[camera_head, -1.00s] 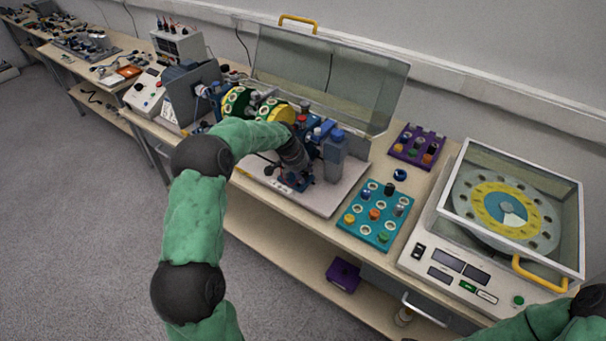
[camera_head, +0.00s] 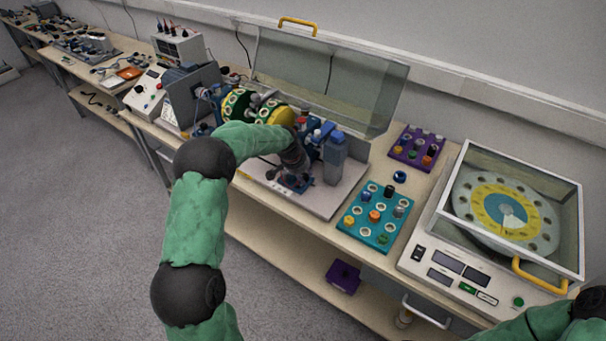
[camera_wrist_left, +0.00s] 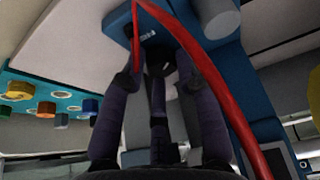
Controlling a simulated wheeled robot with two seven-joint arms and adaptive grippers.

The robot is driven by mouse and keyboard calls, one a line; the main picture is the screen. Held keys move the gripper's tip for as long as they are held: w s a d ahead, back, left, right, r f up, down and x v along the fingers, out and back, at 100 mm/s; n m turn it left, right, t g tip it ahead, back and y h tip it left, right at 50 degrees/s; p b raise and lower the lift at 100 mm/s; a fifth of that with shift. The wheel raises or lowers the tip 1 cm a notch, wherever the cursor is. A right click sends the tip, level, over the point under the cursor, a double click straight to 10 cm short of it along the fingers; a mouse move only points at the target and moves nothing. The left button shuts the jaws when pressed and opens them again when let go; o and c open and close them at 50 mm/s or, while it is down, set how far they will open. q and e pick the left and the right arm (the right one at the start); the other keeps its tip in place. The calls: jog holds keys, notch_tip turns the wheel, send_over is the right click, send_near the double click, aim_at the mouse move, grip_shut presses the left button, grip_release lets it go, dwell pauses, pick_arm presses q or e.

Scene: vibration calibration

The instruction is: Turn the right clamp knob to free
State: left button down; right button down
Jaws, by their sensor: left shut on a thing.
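My left gripper (camera_head: 297,182) reaches down onto the light base plate (camera_head: 325,204) of the machine, at its front, beside a blue block. In the left wrist view its dark fingers (camera_wrist_left: 158,66) close together over a blue part (camera_wrist_left: 140,36). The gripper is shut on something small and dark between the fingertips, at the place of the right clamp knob. The fingers hide most of that knob, so its turn position cannot be read. My right gripper is outside the views; only part of the right arm shows at the lower right.
A red cable (camera_wrist_left: 215,88) crosses close in front of the fingers. A blue-grey upright block (camera_head: 334,160) stands right of the gripper. The clear cover (camera_head: 325,80) is raised behind. A teal tray (camera_head: 362,238) of knobs and a centrifuge-like device (camera_head: 505,205) stand to the right.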

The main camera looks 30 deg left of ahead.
pick_arm(q)
jog(key=shift+r+n, duration=0.1)
jog(key=shift+n, duration=0.4)
jog(key=shift+w+n+y, duration=0.1)
jog(key=shift+n+y, duration=0.4)
jog(key=shift+n, duration=0.2)
jog(key=n+y+b, duration=0.1)
jog(key=n+b, duration=0.1)
jog(key=b, duration=0.1)
jog(key=shift+d+n, duration=0.15)
jog(key=shift+n, duration=0.15)
jog(key=shift+n+y+b, duration=0.3)
jog(key=shift+n+b, duration=0.55)
jog(key=shift+n, duration=0.15)
jog(key=c, duration=1.2)
grip_release()
